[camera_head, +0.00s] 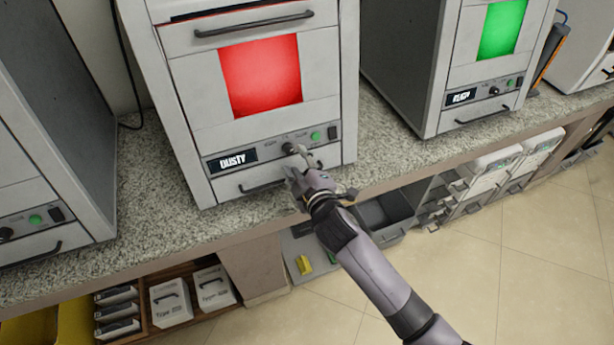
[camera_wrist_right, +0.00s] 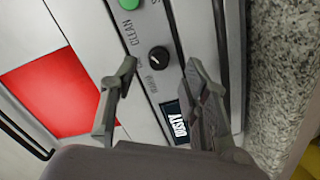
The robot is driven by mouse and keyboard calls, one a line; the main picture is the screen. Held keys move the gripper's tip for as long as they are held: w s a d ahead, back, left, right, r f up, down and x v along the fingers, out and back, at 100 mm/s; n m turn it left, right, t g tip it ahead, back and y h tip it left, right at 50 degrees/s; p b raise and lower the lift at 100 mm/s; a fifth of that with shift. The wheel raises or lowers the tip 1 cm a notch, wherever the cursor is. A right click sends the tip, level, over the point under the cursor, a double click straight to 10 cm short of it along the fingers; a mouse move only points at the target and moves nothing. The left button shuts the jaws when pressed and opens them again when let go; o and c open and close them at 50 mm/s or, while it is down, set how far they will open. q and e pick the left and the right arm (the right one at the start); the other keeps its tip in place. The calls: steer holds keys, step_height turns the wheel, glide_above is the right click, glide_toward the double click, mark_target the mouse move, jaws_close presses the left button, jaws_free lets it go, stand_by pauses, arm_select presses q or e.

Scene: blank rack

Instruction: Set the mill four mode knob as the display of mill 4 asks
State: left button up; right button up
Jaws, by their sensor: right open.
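A grey mill (camera_head: 185,95) with a red lit window (camera_head: 262,75) stands on the counter; no mill number is readable. Its display (camera_head: 232,160) reads "DUSTY", and the display also shows in the right wrist view (camera_wrist_right: 176,122). The black mode knob (camera_wrist_right: 159,58) has printed labels around it, one reading "CLEAN". Its exact pointer direction is hard to tell. The knob (camera_head: 289,148) is just beyond my right gripper (camera_head: 298,164) in the head view. My right gripper (camera_wrist_right: 160,70) is open, its fingers on either side of the knob in the picture. My left gripper is not in view.
A green button (camera_head: 315,136) sits right of the knob, and a handle (camera_head: 262,187) lies below the panel. Another mill with a green window (camera_head: 502,28) stands right, and one stands left (camera_head: 35,140). Drawers and bins (camera_head: 385,215) are under the granite counter (camera_head: 400,160).

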steer(key=v, duration=0.8)
steer(key=s+d+f+m+g+h, duration=0.1)
steer(key=s+d+f+m+g, duration=0.15)
steer(key=f, duration=0.85)
steer(key=s+d+f+m+g+h, duration=0.15)
steer(key=s+d+f, duration=0.25)
steer(key=f, duration=0.7)
steer(key=s+d+f+m+g+h, duration=0.1)
steer(key=s+d+f+m+g, duration=0.15)
steer(key=f, duration=0.95)
steer(key=s+d+f+m+g, duration=0.2)
steer(key=s+f, duration=0.4)
steer(key=s, duration=0.5)
steer(key=s+d+f+m+g, duration=0.2)
steer(key=s+d+f, duration=0.3)
steer(key=s, duration=0.6)
steer(key=s+d+f+m+g+h, duration=0.1)
steer(key=s+d+f+m+g, duration=0.1)
steer(key=s+f, duration=0.5)
steer(key=s+d+g, duration=0.1)
steer(key=s, duration=0.3)
steer(key=shift+s+d, duration=0.25)
steer(key=shift+d, duration=0.05)
steer(key=shift+f, duration=0.1)
